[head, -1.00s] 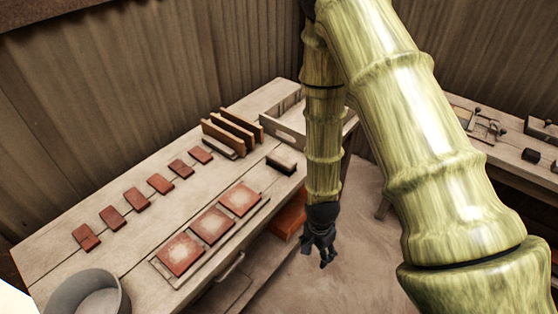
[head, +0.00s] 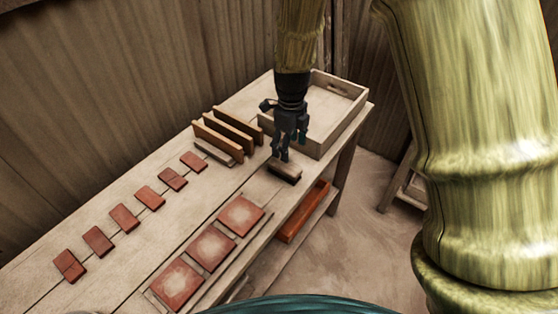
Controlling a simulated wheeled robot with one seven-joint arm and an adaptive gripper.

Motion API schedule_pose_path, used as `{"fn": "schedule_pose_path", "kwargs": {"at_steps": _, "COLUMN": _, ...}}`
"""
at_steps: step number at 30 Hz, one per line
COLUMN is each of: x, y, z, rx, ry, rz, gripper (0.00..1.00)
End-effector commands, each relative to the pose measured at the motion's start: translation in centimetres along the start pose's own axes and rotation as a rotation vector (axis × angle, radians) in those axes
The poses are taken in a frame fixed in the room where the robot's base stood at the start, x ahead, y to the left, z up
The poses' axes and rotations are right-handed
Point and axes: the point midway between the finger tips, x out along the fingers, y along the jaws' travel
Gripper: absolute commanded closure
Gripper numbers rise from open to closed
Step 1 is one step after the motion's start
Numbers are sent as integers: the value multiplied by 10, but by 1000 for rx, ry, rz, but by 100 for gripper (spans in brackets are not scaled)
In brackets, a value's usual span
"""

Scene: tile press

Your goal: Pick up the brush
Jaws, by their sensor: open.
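The brush (head: 286,173) is a small block with a pale wooden top and a dark lower side. It lies on the wooden table (head: 130,262) near the front edge, left of the tray. My gripper (head: 284,155) is dark, points down and is open directly above the brush. Its fingertips are very close to the brush's top; I cannot tell whether they touch it. The fingers hide a little of the brush's far side.
A wooden tray (head: 353,118) stands right of the gripper. Upright boards (head: 217,138) stand to the left. Small red tiles (head: 125,218) lie in a row, and larger dusty tiles (head: 211,248) lie along the front. An orange-red item (head: 303,212) is on the shelf below.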

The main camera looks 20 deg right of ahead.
Motion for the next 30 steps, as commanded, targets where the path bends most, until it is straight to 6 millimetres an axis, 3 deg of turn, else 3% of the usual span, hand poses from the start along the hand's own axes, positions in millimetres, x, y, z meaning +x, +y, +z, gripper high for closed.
{"fn": "schedule_pose_path", "kwargs": {"at_steps": 12, "x": 45, "y": 7, "z": 12, "rx": -19, "ry": 3, "rz": 3, "gripper": 34}}
{"fn": "schedule_pose_path", "kwargs": {"at_steps": 23, "x": 60, "y": 4, "z": 13, "rx": -16, "ry": 3, "rz": 4, "gripper": 34}}
{"fn": "schedule_pose_path", "kwargs": {"at_steps": 30, "x": 79, "y": 3, "z": 20, "rx": -15, "ry": 4, "rz": 4, "gripper": 34}}
